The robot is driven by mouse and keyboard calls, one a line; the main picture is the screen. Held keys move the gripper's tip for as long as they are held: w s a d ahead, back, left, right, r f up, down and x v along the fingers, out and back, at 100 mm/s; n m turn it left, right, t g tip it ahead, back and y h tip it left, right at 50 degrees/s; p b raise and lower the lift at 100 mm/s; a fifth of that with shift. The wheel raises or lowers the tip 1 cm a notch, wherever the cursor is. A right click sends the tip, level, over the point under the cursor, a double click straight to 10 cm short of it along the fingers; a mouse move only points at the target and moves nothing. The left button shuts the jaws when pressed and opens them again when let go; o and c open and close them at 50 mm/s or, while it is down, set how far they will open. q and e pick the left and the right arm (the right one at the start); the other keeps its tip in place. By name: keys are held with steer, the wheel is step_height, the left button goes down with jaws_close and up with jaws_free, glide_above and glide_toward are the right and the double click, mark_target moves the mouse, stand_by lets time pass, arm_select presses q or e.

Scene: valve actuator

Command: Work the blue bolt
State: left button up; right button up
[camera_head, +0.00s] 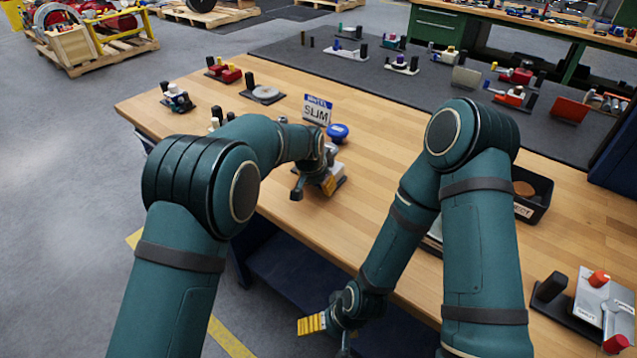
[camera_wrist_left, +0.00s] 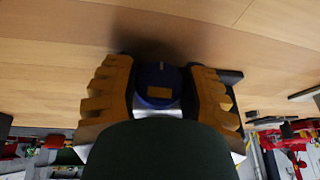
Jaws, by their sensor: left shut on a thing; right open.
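The blue bolt (camera_wrist_left: 157,85) shows in the left wrist view as a round blue piece with a small yellow patch. It sits between the yellow fingers of my left gripper (camera_wrist_left: 160,92), which is shut on it. In the head view my left gripper (camera_head: 328,182) is low over the bench, at a small grey fixture that it partly hides. A blue round knob (camera_head: 338,132) shows just behind my left wrist; I cannot tell whether it is the same piece. My right gripper (camera_head: 325,328) is open and empty, in front of the bench and below its edge.
A "SLIM" sign (camera_head: 317,110) stands behind my left wrist. A round grey part on a dark plate (camera_head: 264,94) and a red fixture (camera_head: 224,70) stand farther left. A dark bin (camera_head: 538,204) and a silver fixture (camera_head: 605,303) are at the right. The wood between is mostly clear.

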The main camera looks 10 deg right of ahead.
arm_select(q)
steer(key=shift+y, duration=0.3)
steer(key=o, duration=1.2)
steer(key=v, duration=1.2)
steer(key=shift+s, duration=0.25)
steer(key=shift+f, duration=0.1)
